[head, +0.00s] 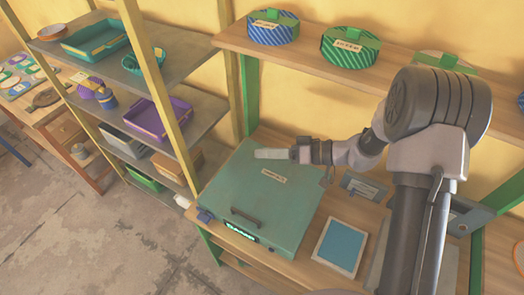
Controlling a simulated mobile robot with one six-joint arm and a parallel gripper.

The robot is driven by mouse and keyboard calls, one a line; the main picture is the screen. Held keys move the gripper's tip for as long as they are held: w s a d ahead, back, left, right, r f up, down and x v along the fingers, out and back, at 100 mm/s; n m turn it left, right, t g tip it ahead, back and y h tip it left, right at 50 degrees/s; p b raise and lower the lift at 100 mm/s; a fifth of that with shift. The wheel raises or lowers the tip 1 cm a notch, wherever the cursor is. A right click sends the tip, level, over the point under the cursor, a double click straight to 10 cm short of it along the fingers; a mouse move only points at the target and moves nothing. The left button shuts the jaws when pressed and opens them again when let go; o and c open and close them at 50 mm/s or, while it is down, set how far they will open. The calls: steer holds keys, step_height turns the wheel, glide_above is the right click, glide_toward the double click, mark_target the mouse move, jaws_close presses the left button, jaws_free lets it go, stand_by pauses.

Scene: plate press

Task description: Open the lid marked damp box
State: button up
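A large flat teal box (235,190) sits on the wooden bench with its lid down. The lid has a dark handle (246,217) near its front edge and a small pale label (273,176), too small to read. A lit strip (241,231) shows on its front. My gripper (262,154) is above the back part of the lid, pointing left, away from the handle. Its fingers look like one pale bar, so I cannot tell whether they are apart. Two round striped boxes, blue (273,27) and green (350,48), stand on the shelf above, with unreadable labels.
A blue-and-white panel (341,247) lies on the bench right of the teal box. A grey shelf rack (202,108) with trays and a purple bin (160,117) stands at left. My arm covers the bench's right part. The floor (110,240) in front is clear.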

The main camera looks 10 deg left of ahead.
steer(key=shift+x, duration=0.95)
jaws_close()
stand_by(0.6)
jaws_free()
